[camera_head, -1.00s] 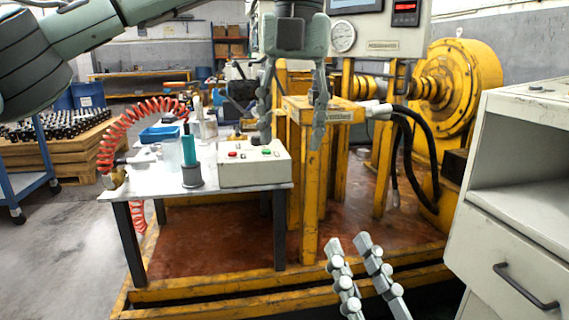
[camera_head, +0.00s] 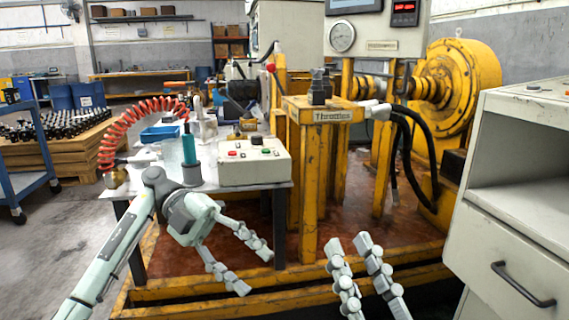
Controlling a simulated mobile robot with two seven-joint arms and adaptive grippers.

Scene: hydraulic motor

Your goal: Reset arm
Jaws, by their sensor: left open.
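My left gripper (camera_head: 257,273) is open and empty. It hangs low in front of the white table, with its fingers over the yellow-edged base of the machine. My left arm (camera_head: 110,255) comes in from the lower left. My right gripper (camera_head: 362,246) shows at the bottom centre as two separate fingers pointing up, with a gap between them and nothing in the gap. The rest of my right arm is out of view. The yellow stand labelled "Throttles" (camera_head: 325,114), with a small dark part on top, is clear of both grippers.
A white table (camera_head: 240,186) holds a control box (camera_head: 255,163), a teal bottle (camera_head: 189,150) and a coiled red hose (camera_head: 120,130). A white cabinet (camera_head: 520,225) stands at the right. A yellow motor (camera_head: 465,80) with black hoses is behind. Open floor lies at the left.

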